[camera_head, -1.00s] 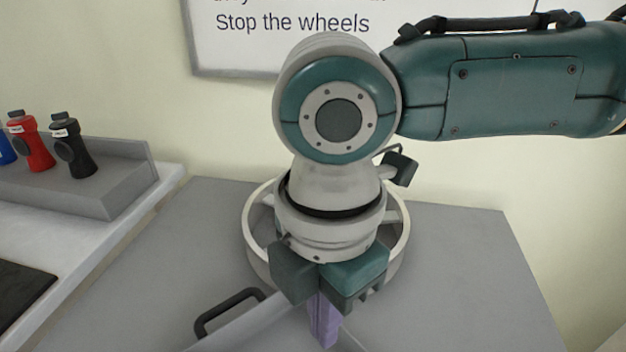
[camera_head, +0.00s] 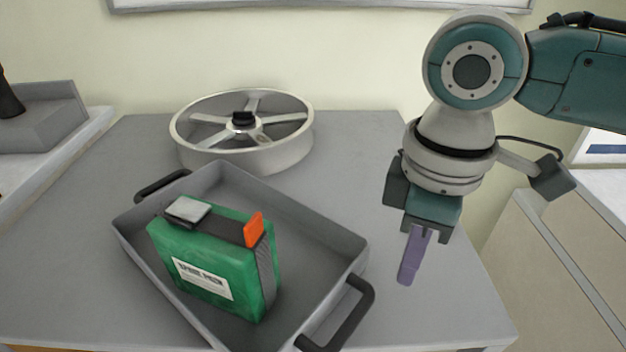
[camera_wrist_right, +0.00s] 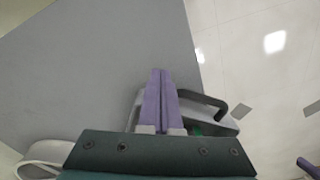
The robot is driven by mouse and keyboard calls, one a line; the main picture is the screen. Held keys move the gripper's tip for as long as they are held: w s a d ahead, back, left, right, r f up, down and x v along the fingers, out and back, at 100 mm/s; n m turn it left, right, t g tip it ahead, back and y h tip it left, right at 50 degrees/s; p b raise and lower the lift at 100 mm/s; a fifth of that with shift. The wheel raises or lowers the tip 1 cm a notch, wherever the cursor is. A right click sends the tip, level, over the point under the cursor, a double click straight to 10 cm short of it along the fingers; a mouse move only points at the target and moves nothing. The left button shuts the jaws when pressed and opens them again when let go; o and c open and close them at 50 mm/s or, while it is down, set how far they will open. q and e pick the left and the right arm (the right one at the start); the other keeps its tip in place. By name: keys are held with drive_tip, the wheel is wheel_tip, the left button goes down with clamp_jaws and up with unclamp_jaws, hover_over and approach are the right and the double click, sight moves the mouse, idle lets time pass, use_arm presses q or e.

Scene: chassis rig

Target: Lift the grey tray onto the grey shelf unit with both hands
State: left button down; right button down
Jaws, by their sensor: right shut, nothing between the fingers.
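The grey tray (camera_head: 305,215) lies on a grey table, set at an angle, with a black handle at its far left end (camera_head: 162,184) and another at its near right end (camera_head: 345,318). A green box (camera_head: 205,262) with an orange tab stands in it. My right gripper (camera_head: 408,268) is shut and empty, pointing down to the right of the tray, apart from it. In the right wrist view its purple fingers (camera_wrist_right: 160,98) are together, with the tray's handle (camera_wrist_right: 212,104) beyond and to the right. My left gripper is out of view. I cannot identify the grey shelf unit.
A pale spoked wheel (camera_head: 243,150) lies on the table (camera_head: 360,150) behind the tray. A pale counter with a grey stand (camera_head: 45,115) is at the left. The table's right side is mostly clear.

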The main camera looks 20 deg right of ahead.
sight(338, 276)
drive_tip(key=f, duration=0.3)
drive_tip(key=shift+w+a+f+b, duration=0.15)
drive_tip(key=shift+w+a+b, duration=0.05)
drive_tip(key=shift+b, duration=0.15)
drive_tip(key=shift+w+a, duration=0.85)
drive_tip(key=shift+a, duration=0.05)
drive_tip(key=shift+w+a+r, duration=0.2)
drive_tip(key=shift+w+a, duration=0.1)
drive_tip(key=shift+a, duration=0.1)
drive_tip(key=shift+w+a+f+b, duration=0.1)
drive_tip(key=shift+w+a+b, duration=0.7)
drive_tip(key=shift+w+a, duration=0.5)
drive_tip(key=shift+a, duration=0.1)
